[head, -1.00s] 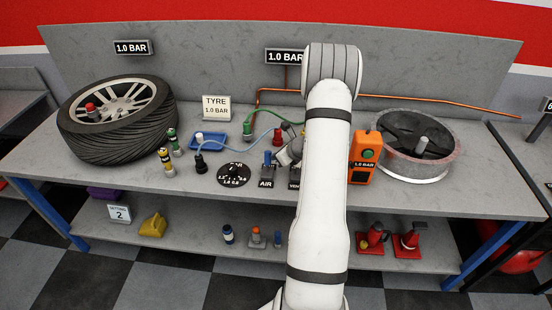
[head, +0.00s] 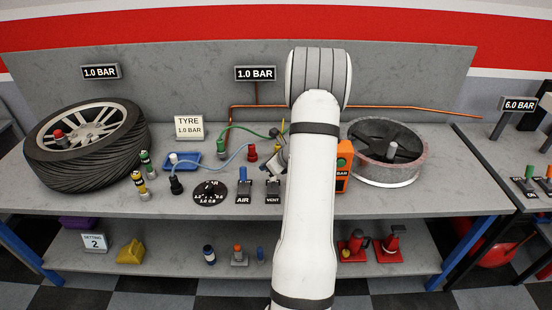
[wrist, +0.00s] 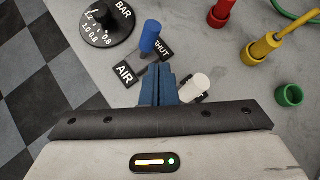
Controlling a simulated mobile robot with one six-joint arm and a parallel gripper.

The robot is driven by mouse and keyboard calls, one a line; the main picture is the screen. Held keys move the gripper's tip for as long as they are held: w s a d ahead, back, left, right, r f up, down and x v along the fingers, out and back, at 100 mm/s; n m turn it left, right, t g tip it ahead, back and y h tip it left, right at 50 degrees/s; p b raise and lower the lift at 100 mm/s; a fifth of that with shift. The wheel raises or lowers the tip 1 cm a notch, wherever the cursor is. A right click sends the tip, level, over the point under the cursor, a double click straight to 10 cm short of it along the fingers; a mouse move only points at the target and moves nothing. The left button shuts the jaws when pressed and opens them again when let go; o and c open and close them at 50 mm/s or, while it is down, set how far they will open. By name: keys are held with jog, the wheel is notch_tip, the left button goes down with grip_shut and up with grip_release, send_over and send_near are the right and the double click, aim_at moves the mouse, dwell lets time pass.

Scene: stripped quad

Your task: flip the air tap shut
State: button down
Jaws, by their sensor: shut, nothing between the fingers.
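The air tap is a blue lever (head: 243,175) on a dark plate marked AIR, at the middle of the bench. In the wrist view the blue lever (wrist: 150,38) stands between the words AIR and SHUT; which side it leans to is hard to tell. My gripper (wrist: 158,90) has its blue fingers together with nothing between them. The fingertips are just short of the AIR plate and appear apart from the lever.
A white-topped vent lever (wrist: 197,86) is close to the right of my fingers. The black BAR dial (head: 210,193) is left of the tap. A red fitting (head: 252,152), hoses and an orange box (head: 343,170) stand nearby. A tyre (head: 85,145) lies at left.

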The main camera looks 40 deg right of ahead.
notch_tip(320, 180, up, 5)
jog(key=s+d, duration=0.2)
jog(key=shift+s+d+r, duration=0.15)
jog(key=shift+s+d, duration=0.2)
